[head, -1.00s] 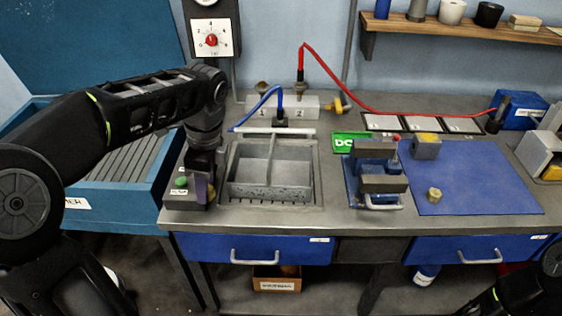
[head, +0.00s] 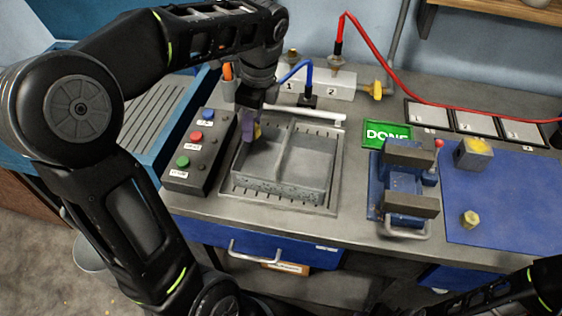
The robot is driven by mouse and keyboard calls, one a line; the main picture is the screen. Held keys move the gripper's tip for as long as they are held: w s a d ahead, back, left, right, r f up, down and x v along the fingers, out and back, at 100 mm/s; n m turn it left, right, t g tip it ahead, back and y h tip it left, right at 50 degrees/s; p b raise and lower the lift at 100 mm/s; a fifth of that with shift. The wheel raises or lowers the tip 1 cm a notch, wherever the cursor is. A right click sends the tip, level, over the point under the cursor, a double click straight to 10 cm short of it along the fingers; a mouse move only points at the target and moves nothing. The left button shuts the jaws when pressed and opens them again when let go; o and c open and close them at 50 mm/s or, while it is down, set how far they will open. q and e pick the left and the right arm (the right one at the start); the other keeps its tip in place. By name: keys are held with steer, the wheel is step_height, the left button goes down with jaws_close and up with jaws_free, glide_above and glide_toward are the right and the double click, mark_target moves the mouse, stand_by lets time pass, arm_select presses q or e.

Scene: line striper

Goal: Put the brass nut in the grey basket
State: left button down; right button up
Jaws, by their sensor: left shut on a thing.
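A small brass-coloured nut (head: 470,218) lies on the blue mat (head: 505,225) at the right. The grey basket (head: 302,188), a divided open box, sits on a slotted plate left of the middle; no loose thing shows in the visible part of its floor. My left gripper (head: 252,136) points down at the basket's back left wall. It is shut on a small yellowish thing (head: 258,131) beside a purple part; I cannot tell what it is, nor whether it touches the wall. My right arm (head: 510,293) shows only at the bottom right; its gripper is out of view.
A button box (head: 198,150) stands left of the basket. A blue vise (head: 405,185) stands between basket and mat, and a grey block with a yellow top (head: 474,153) sits on the mat. A blue hose (head: 296,70) and a red hose (head: 385,72) run behind.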

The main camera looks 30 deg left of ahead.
arm_select(q)
glide_above(253, 162)
steer(key=f, duration=0.6)
steer(key=shift+w+d, duration=0.2)
steer(key=shift+d, duration=0.1)
steer(key=shift+f+p, duration=0.45)
steer(key=shift+f, duration=1.45)
steer(key=shift+f, duration=0.2)
steer(key=c, duration=0.9)
jaws_free()
steer(key=shift+c, duration=0.2)
steer(key=shift+r, duration=0.2)
steer(key=r, duration=0.4)
steer(key=d+r, duration=0.1)
steer(key=r, duration=0.7)
steer(key=shift+w+d+b, duration=0.2)
steer(key=shift+d+b, duration=0.15)
